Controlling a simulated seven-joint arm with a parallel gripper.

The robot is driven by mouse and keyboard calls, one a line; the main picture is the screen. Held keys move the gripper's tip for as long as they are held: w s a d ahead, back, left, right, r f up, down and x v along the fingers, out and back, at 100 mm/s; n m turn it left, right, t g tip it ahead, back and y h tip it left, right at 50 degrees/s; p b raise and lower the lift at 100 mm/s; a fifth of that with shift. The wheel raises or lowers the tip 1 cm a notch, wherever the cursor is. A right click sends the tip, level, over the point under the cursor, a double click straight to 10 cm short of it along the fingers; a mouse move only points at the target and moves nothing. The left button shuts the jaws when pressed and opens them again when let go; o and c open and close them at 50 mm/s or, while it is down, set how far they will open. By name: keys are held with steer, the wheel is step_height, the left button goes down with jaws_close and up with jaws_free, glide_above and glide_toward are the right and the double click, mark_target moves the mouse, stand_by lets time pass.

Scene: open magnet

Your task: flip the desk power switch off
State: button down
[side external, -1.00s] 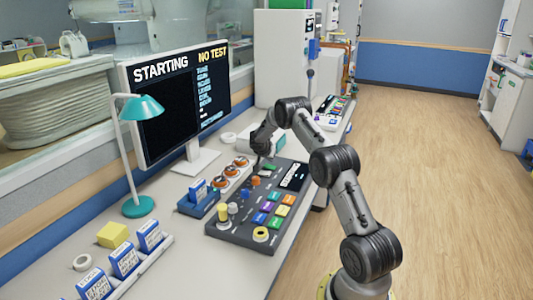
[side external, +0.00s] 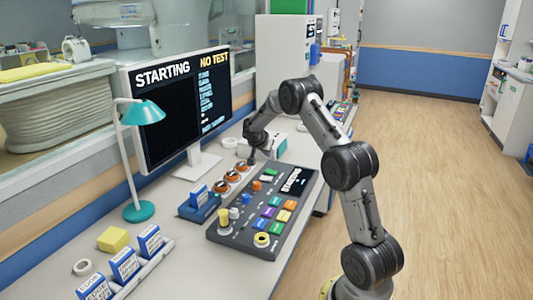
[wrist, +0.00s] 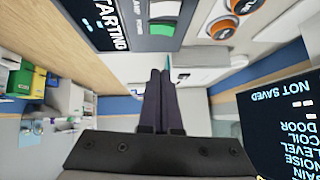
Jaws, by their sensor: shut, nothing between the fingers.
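The dark desk console (side external: 228,243) lies on the desk with colored buttons, knobs and a small display reading STARTING. A small green and white rocker (side external: 268,173) sits near its far edge. The wrist view shows this rocker larger (wrist: 163,22), on the panel beside the display, with small lettering next to it. I take it for the power switch; its on or off position I cannot tell. My gripper (side external: 250,160) is beyond the console's far edge, next to the orange round buttons. In the wrist view its fingers (wrist: 160,80) are together, empty and apart from the rocker.
A monitor (side external: 165,110) reading STARTING and NO TEST stands behind the console. Round orange buttons (side external: 232,177) line the console's left side. A white box (side external: 270,143) sits beyond my gripper.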

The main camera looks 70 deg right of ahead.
steer(key=shift+w+d+r, duration=0.1)
steer(key=shift+w+r, duration=0.05)
steer(key=shift+w, duration=0.55)
glide_above(271, 172)
steer(key=f, duration=0.4)
steer(key=a+f, duration=0.1)
steer(key=f, duration=0.2)
steer(key=shift+w+f, duration=0.1)
steer(key=shift+w, duration=0.25)
steer(key=f, duration=0.3)
steer(key=shift+w, duration=0.2)
steer(key=shift+f, duration=0.4)
